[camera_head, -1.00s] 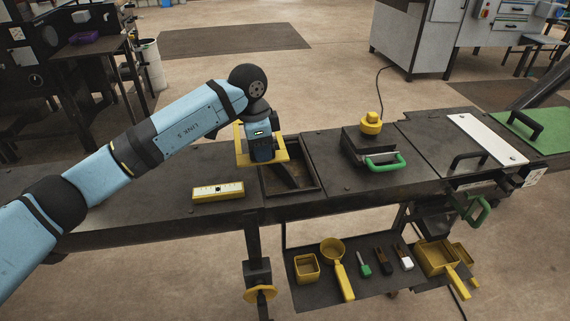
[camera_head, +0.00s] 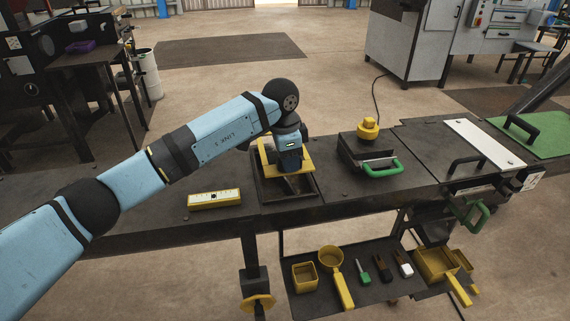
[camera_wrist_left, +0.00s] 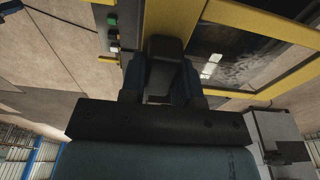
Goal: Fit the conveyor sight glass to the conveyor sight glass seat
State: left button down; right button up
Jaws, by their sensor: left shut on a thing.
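The conveyor sight glass is a yellow-framed panel (camera_head: 305,163). In the left wrist view its yellow frame (camera_wrist_left: 270,27) borders a dark pane (camera_wrist_left: 222,57). My left gripper (camera_head: 290,167) is shut on the dark grip (camera_wrist_left: 165,52) of the sight glass; its fingers (camera_wrist_left: 161,80) stand on either side of it. The conveyor sight glass seat (camera_head: 284,200) is the dark rectangular recess in the bench top. The sight glass is over its far part, and the near part shows uncovered. Whether they touch is unclear. My right gripper is not in view.
A yellow-and-white level-like block (camera_head: 214,199) lies left of the seat. Right of it stand a dark box with a green handle (camera_head: 381,167) and a yellow knob (camera_head: 368,128). A lower shelf (camera_head: 375,291) holds several small tools and a yellow scoop (camera_head: 338,275).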

pick_arm(q)
notch_tip(320, 180, down, 5)
jog(key=shift+f+b, duration=0.15)
jog(key=shift+b, duration=0.8)
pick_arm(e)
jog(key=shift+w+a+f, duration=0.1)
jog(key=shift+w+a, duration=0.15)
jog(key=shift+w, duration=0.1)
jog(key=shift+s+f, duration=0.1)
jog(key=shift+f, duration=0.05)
pick_arm(q)
jog(key=shift+p, duration=0.3)
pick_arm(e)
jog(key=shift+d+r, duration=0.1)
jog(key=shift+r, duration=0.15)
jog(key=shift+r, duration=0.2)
pick_arm(q)
jog(key=shift+f, duration=0.15)
jog(key=shift+f, duration=1.15)
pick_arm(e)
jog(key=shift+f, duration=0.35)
